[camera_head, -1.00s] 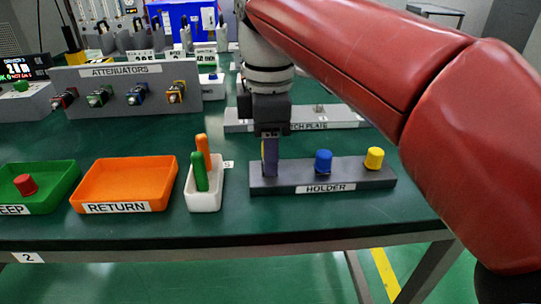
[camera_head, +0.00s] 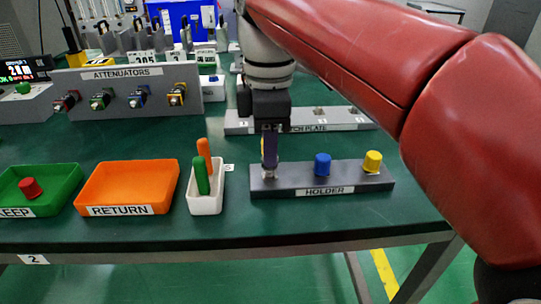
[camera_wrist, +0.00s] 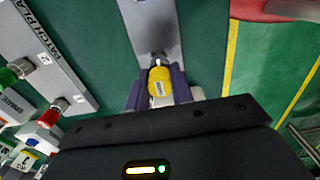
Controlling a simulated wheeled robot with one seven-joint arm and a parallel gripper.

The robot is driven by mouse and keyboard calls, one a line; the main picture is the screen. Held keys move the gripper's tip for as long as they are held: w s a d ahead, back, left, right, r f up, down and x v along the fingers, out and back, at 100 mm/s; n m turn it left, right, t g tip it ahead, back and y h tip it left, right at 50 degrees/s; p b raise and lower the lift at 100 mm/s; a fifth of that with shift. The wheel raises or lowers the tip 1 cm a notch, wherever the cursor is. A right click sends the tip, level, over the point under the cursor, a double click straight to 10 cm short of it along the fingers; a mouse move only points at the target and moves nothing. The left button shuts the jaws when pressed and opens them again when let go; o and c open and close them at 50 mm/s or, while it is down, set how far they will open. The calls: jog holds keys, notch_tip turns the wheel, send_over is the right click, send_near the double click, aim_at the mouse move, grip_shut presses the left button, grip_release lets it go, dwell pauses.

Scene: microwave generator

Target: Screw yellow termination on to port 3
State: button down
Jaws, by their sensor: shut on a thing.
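My gripper (camera_head: 270,160) points down at the left end of the grey holder (camera_head: 345,188). In the wrist view my gripper (camera_wrist: 159,92) is shut on a yellow termination (camera_wrist: 159,82), which sits between its two purple-grey fingers. Another yellow cap (camera_head: 372,162) stands at the holder's right end. The patch plate (camera_head: 345,119) lies behind the holder, partly hidden by my gripper. I cannot read which of its ports is port 3.
A blue cap (camera_head: 322,164) stands mid-holder. A white box (camera_head: 206,204) with green and orange sticks is left of the holder. Further left are an orange return tray (camera_head: 150,209) and a green tray (camera_head: 60,208) with a red cap. The attenuators panel (camera_head: 120,100) stands behind.

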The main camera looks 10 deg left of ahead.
jog(key=shift+r+p, duration=0.65)
jog(key=shift+r, duration=1.6)
jog(key=shift+s, duration=0.1)
